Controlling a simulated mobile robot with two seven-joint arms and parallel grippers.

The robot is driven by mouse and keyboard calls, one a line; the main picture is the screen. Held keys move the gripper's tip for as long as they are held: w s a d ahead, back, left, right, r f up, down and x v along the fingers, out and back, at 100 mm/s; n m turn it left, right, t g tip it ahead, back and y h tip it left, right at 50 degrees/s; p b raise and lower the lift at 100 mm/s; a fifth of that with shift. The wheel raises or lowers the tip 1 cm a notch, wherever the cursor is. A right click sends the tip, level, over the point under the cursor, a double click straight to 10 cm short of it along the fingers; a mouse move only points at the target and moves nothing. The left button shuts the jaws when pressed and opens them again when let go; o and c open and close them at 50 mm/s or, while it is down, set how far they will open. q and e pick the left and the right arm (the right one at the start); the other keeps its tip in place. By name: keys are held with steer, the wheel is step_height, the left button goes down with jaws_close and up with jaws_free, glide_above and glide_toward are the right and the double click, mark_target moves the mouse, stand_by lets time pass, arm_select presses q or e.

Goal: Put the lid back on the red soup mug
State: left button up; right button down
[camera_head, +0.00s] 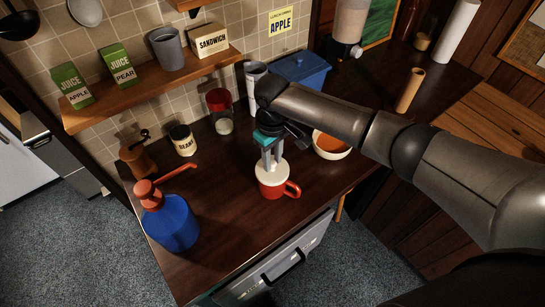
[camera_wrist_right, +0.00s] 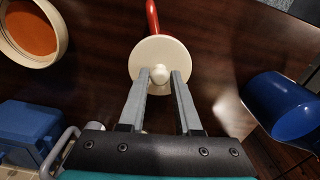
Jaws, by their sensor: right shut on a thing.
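The red soup mug (camera_head: 280,189) stands upright near the front edge of the dark counter, its handle to the right. The cream round lid (camera_head: 270,177) is level over the mug's mouth; I cannot tell whether it rests on the rim or is just above it. My right gripper (camera_head: 271,158) points down and is shut on the lid's knob. In the right wrist view, the fingers (camera_wrist_right: 160,78) flank the knob of the lid (camera_wrist_right: 150,52), which hides most of the mug; only the red handle (camera_wrist_right: 153,18) shows. My left gripper is not in view.
A bowl of orange soup (camera_head: 331,146) stands right of the mug. A blue bottle with a red pump (camera_head: 172,224) stands at the left front. A beans can (camera_head: 183,140), a red-topped jar (camera_head: 219,110) and a blue box (camera_head: 301,70) stand behind. The counter left of the mug is clear.

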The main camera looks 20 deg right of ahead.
steer(key=shift+p, duration=0.45)
stand_by(0.5)
steer(key=shift+c, duration=0.2)
jaws_free()
stand_by(0.4)
steer(key=shift+r+p, duration=1.05)
steer(key=shift+r, duration=2.45)
steer(key=shift+c, duration=0.2)
